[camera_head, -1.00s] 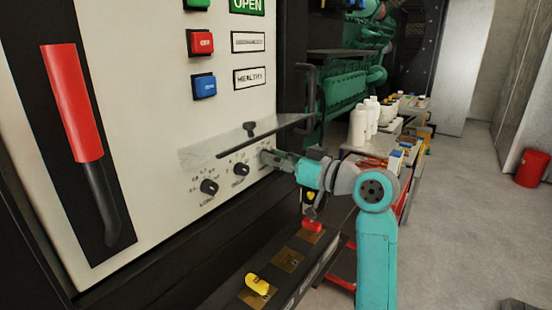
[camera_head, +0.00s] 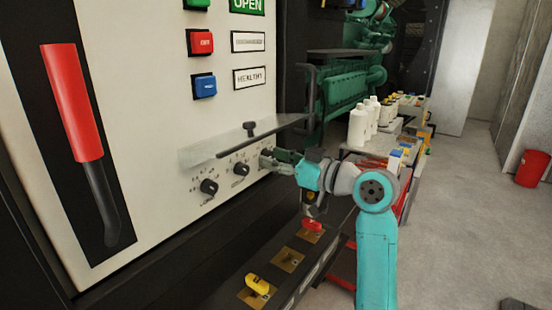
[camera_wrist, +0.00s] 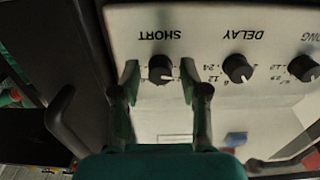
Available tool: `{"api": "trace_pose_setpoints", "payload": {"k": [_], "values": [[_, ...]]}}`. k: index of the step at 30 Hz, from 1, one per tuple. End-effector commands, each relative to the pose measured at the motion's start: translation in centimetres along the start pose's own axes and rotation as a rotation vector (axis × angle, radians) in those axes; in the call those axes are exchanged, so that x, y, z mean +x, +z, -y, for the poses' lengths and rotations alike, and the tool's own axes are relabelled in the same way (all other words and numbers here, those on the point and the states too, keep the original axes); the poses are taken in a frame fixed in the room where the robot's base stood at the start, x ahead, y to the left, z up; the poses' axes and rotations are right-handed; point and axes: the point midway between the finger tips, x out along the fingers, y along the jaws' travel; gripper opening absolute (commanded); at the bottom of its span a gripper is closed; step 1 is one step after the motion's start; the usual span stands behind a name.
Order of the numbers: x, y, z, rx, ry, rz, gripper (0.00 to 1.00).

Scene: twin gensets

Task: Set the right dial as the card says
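Three black dials sit in a row on the white panel. In the head view the left dial (camera_head: 208,187) and middle dial (camera_head: 241,169) show, while my gripper (camera_head: 268,158) covers the right one. In the wrist view the lettering is upside down: the right dial (camera_wrist: 161,68) is marked SHORT, the middle one (camera_wrist: 237,68) DELAY, and another (camera_wrist: 304,68) LONG. My gripper (camera_wrist: 160,78) is open, one finger on each side of the SHORT dial, with visible gaps. The dial's exact setting is too small to read. I cannot make out a card.
A clear cover (camera_head: 215,150) stands out raised above the dials, with a black knob (camera_head: 249,126). A red lever (camera_head: 72,105) is at left. A black ledge below holds a yellow handle (camera_head: 257,284) and a red handle (camera_head: 312,225). A bench with white bottles (camera_head: 357,125) stands behind my arm.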

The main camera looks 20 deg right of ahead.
Motion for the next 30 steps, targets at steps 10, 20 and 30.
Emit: {"api": "trace_pose_setpoints", "payload": {"k": [10,20,30], "values": [[-0.2,-0.1,0.0,-0.001,0.001,-0.003,0.52],[-5.1,-0.1,-0.2,-0.002,0.005,-0.004,0.52],[-10.8,-0.1,-0.1,0.000,0.003,-0.003,0.52]]}}
